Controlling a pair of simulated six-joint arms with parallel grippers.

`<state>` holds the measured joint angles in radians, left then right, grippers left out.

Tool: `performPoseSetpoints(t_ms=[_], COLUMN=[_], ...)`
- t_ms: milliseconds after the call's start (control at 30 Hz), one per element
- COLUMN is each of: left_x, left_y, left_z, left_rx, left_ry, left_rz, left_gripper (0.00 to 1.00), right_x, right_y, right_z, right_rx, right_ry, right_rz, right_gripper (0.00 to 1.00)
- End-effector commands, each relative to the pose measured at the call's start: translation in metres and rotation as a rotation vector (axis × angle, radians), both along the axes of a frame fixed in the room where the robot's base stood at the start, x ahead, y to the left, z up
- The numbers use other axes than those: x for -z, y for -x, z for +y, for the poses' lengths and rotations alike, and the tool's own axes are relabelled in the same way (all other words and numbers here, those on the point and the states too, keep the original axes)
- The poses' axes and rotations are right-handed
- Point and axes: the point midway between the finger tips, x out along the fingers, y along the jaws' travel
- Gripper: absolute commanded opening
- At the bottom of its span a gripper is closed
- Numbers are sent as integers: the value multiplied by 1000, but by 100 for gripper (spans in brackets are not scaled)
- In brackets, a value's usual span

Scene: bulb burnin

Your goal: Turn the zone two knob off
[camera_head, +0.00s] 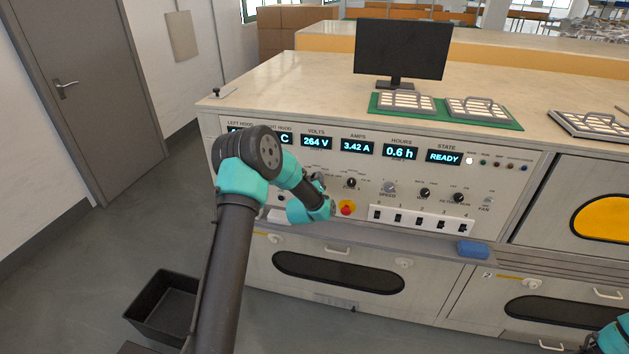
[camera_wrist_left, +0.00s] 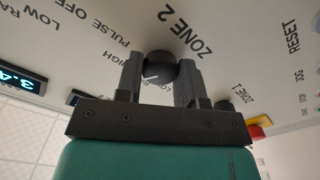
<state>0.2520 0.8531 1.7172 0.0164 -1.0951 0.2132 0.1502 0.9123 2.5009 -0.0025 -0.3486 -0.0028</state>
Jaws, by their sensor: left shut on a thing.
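The zone two knob (camera_wrist_left: 160,68) is a round black knob with a white pointer line, beside the label ZONE 2 on the panel in the left wrist view. My left gripper (camera_wrist_left: 158,75) is shut on the knob, one finger on each side of it. The pointer slants toward the lower left in that view; its exact setting is hard to read. In the head view my left arm (camera_head: 262,170) reaches to the panel and hides this knob. At the lower right edge, part of my right arm (camera_head: 610,338) shows, but its fingers are out of view.
A blue block (camera_head: 473,249) lies on the ledge. A monitor (camera_head: 400,50) and trays on a green mat (camera_head: 508,122) stand on top. A black bin (camera_head: 165,303) is on the floor.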

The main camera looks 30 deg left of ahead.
Motion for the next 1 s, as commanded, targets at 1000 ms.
performPoseSetpoints(t_ms=[1000], left_x=[0], left_y=[0], left_z=[1], left_rx=[0], left_ry=[900], left_rz=[-263], left_gripper=[12], right_x=[0], right_y=[0], right_z=[0], right_rx=[0], right_ry=[0], right_rz=[0], right_gripper=[37])
